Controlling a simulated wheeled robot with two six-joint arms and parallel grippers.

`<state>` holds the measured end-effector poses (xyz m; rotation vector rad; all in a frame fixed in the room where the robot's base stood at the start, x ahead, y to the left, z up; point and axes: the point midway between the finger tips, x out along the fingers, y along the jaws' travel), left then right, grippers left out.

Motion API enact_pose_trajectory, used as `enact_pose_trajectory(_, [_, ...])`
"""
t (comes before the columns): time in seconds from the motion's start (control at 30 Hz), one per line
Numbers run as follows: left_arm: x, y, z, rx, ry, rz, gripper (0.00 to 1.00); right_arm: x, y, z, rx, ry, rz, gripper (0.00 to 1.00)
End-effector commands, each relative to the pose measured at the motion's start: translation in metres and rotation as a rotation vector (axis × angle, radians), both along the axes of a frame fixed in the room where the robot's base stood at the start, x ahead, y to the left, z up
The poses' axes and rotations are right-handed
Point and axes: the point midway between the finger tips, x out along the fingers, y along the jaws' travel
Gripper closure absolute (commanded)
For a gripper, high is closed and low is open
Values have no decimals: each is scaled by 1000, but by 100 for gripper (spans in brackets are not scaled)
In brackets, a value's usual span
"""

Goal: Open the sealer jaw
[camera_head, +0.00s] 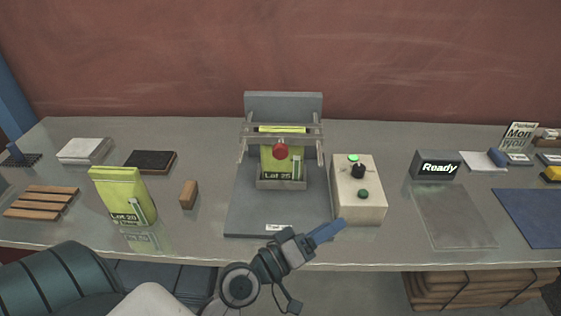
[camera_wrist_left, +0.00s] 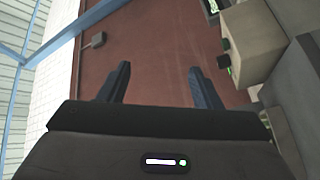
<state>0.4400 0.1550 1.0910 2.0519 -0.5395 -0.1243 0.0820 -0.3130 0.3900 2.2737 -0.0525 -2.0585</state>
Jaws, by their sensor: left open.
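The sealer (camera_head: 232,205) stands mid-table on a grey base with a grey back plate. Its jaw bar (camera_head: 300,133) runs across the front of a green pouch marked Lot 25 (camera_head: 268,165), near the pouch's top. A red knob (camera_head: 281,151) sits at the front of the bar. My left gripper (camera_head: 335,230) is open and empty, in front of the control box at the table's front edge, apart from the sealer. In the left wrist view its two blue fingers (camera_wrist_left: 160,88) are spread with nothing between them. My right gripper is not in view.
A beige control box (camera_head: 345,205) with a black knob and green lights stands right of the sealer. A Ready display (camera_head: 438,168) and a clear mat (camera_head: 455,218) lie further right. A green pouch marked Lot 20 (camera_head: 118,190) and a wooden block (camera_head: 188,194) stand left.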

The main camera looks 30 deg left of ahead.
Motion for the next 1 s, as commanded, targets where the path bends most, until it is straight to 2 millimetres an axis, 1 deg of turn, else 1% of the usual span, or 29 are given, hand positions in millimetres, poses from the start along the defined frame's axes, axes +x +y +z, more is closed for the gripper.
enact_pose_trajectory(0.03, [6, 10, 28, -159, -66, 40, 42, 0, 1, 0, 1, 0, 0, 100])
enact_pose_trajectory(0.07, [9, 18, 42, -257, -100, 66, 42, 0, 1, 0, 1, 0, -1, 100])
enact_pose_trajectory(0.1, [12, 31, 59, -390, -140, 103, 42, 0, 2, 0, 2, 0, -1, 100])
enact_pose_trajectory(0.17, [17, 53, 76, -591, -185, 160, 42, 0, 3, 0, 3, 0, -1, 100])
enact_pose_trajectory(0.2, [20, 68, 84, -727, -206, 199, 42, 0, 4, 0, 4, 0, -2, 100])
enact_pose_trajectory(0.27, [25, 92, 87, -931, -220, 262, 42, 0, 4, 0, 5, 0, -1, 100])
enact_pose_trajectory(0.3, [29, 107, 85, -1064, -219, 304, 42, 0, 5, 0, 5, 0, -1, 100])
enact_pose_trajectory(0.37, [34, 125, 76, -1253, -205, 365, 42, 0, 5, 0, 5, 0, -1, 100])
enact_pose_trajectory(0.4, [38, 134, 68, -1365, -186, 404, 42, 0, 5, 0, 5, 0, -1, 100])
enact_pose_trajectory(0.5, [46, 147, 45, -1601, -122, 487, 42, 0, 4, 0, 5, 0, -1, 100])
enact_pose_trajectory(0.6, [52, 150, 26, -1752, -58, 544, 42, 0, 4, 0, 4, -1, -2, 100])
enact_pose_trajectory(0.73, [56, 149, 13, -1840, -11, 580, 42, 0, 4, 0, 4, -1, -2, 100])
enact_pose_trajectory(0.87, [63, 152, 12, -1849, -3, 583, 42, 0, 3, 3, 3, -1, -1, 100])
enact_pose_trajectory(1.0, [77, 161, 14, -1844, -5, 582, 42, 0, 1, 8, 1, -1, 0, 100])
